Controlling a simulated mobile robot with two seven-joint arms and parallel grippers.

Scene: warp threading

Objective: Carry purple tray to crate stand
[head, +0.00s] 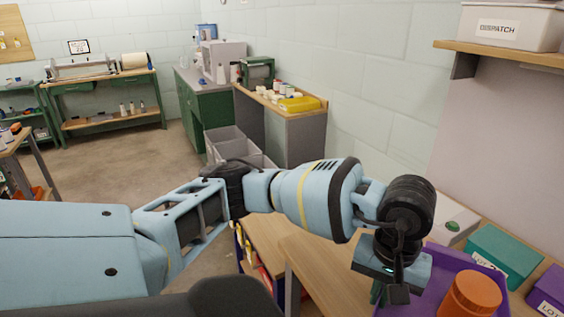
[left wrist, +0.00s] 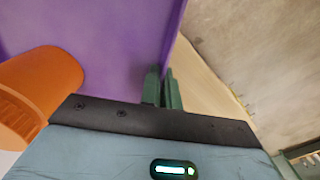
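The purple tray (head: 438,262) is at the lower right of the head view, on or just over the wooden bench. An orange tub (head: 471,296) stands in it. My left gripper (head: 378,292) is at the tray's left side, its fingers mostly hidden behind the wrist. In the left wrist view, the green fingers (left wrist: 162,88) sit close together with the purple tray's wall (left wrist: 174,45) between them, and the orange tub (left wrist: 45,85) is to the left. Grey crates (head: 228,143) stand farther back; I cannot tell whether they are on the crate stand. My right gripper is out of view.
A teal box (head: 502,254) and a purple box (head: 549,293) stand right of the tray. A shelf (head: 497,50) with a dispatch bin (head: 510,24) juts from the wall above. A green bench (head: 108,95) stands at the back left. Open floor (head: 120,165) lies left of the crates.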

